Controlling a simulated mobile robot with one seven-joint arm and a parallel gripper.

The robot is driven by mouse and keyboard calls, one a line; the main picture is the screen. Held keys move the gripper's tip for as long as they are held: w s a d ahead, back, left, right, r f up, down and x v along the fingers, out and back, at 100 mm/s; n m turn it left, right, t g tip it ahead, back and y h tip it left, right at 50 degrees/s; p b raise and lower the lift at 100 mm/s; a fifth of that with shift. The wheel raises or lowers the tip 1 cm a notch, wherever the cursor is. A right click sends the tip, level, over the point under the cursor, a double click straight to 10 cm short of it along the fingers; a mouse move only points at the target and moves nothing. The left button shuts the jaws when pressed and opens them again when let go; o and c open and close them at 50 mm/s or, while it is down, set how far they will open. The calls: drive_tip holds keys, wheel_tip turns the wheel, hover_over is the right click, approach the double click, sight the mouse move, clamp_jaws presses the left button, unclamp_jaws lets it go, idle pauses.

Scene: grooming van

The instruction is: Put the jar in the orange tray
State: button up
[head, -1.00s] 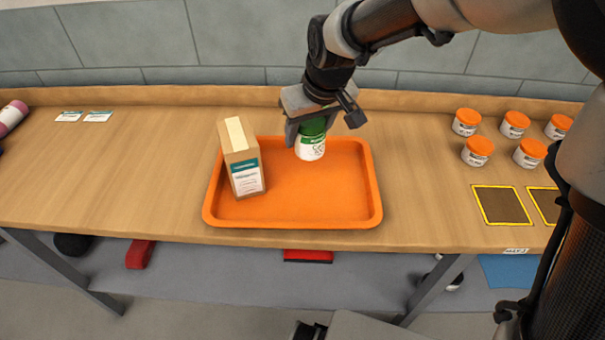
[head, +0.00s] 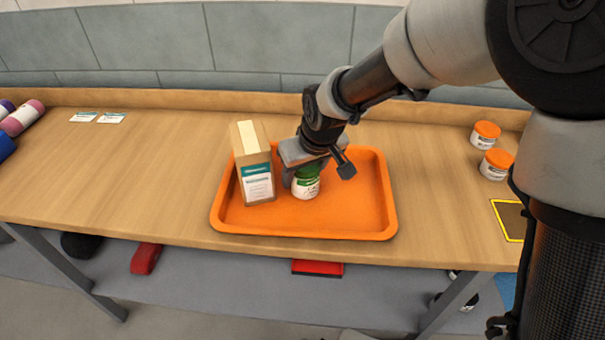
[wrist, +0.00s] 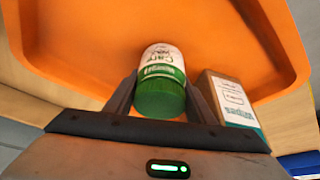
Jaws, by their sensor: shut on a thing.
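The jar (head: 306,187) is white with a green lid and a printed label. My gripper (head: 305,170) is shut on it from above, around the lid. In the wrist view the jar (wrist: 162,62) sits between the two fingers (wrist: 160,98). The tray also fills much of the wrist view (wrist: 90,45).
A brown box (head: 256,186) with a teal and white label stands in the tray just left of the jar. The tray's right side is empty. Orange-lidded white jars (head: 485,135) stand at the right of the wooden bench (head: 150,160). Rolled towels (head: 22,118) lie far left.

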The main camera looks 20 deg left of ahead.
drive_tip(key=shift+f, duration=0.1)
drive_tip(key=o, duration=1.2)
drive_tip(key=shift+r, duration=0.55)
drive_tip(key=p+v, duration=0.2)
drive_tip(key=v, duration=0.9)
drive_tip(key=shift+s+d+r, duration=0.1)
drive_tip(key=shift+s+d, duration=0.05)
drive_tip(key=shift+s, duration=0.05)
